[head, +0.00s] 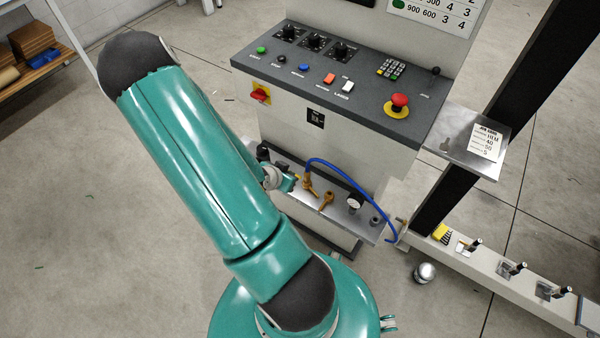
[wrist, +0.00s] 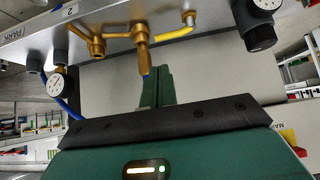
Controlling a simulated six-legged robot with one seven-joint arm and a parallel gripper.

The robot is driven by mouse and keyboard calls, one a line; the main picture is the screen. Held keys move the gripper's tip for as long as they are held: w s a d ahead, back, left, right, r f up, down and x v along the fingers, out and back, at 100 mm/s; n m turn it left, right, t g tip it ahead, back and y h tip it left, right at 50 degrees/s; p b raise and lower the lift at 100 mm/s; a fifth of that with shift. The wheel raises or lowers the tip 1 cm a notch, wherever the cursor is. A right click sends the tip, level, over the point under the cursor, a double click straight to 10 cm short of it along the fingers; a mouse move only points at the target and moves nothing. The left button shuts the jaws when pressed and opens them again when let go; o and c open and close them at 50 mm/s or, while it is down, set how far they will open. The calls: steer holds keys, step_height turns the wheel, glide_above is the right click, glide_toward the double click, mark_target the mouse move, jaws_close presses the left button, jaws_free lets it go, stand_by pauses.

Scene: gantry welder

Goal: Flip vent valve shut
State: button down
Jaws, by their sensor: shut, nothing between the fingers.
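The brass valve (wrist: 141,38) on the panel shelf has a yellow-sleeved lever (wrist: 174,35) reaching sideways to the right in the wrist view. The valve also shows in the head view (head: 308,185), with the blue hose close to it. No label naming the vent valve is readable. A second brass fitting (wrist: 96,42) stands beside it. My gripper (wrist: 157,74) is shut and empty, its fingertips just short of the valve and lever; contact cannot be made out. In the head view my gripper (head: 289,183) is beside the valve, partly hidden by my arm.
The metal shelf (head: 283,172) also holds a round gauge (head: 353,203) and a dark knobbed regulator (wrist: 260,33). The blue hose (head: 350,178) arches over the shelf. The console (head: 345,85) overhangs behind. A rail with clamps (head: 515,268) lies right; open floor lies left.

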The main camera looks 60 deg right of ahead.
stand_by(0.3)
steer(key=x, duration=1)
